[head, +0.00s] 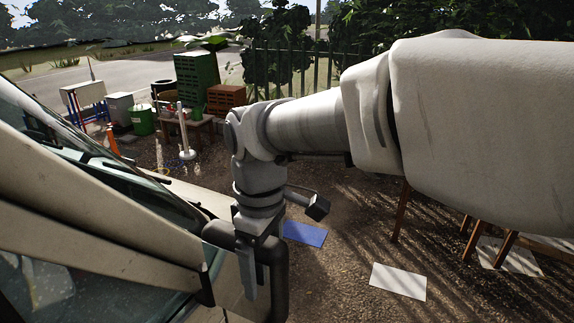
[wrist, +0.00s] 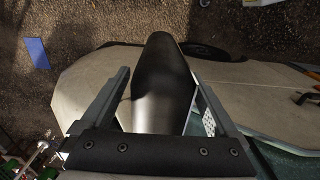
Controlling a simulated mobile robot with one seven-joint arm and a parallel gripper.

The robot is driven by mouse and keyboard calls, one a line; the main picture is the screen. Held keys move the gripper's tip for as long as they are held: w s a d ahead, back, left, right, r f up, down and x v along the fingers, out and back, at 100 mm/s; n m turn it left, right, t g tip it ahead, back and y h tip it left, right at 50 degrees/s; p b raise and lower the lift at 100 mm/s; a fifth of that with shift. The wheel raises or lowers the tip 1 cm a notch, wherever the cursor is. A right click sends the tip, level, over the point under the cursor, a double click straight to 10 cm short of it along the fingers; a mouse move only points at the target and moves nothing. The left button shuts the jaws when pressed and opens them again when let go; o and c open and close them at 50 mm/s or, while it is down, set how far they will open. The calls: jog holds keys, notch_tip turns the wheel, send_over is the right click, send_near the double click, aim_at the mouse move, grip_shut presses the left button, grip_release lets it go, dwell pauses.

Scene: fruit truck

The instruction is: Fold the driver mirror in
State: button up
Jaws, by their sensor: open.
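The driver mirror (wrist: 160,75) is a dark, rounded, elongated housing with a paler, shiny lower part. It stands out beside the cream truck (wrist: 90,88). In the head view the dark mirror (head: 280,285) shows at bottom centre, partly hidden by my gripper (head: 258,265). My gripper points down over the mirror. In the wrist view the fingers of my gripper (wrist: 159,76) are spread, one on each side of the housing. Gaps seem to show between fingers and housing, but I cannot tell whether either finger touches it.
The truck's windscreen (head: 70,170) and pale pillar lie close on the left. A blue mat (head: 304,233) and a white sheet (head: 398,281) lie on the gravel. Green crates (head: 197,80) and brown crates (head: 226,99) stand farther back. Wooden legs (head: 400,212) stand at right.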

grip_shut()
dwell(0.5)
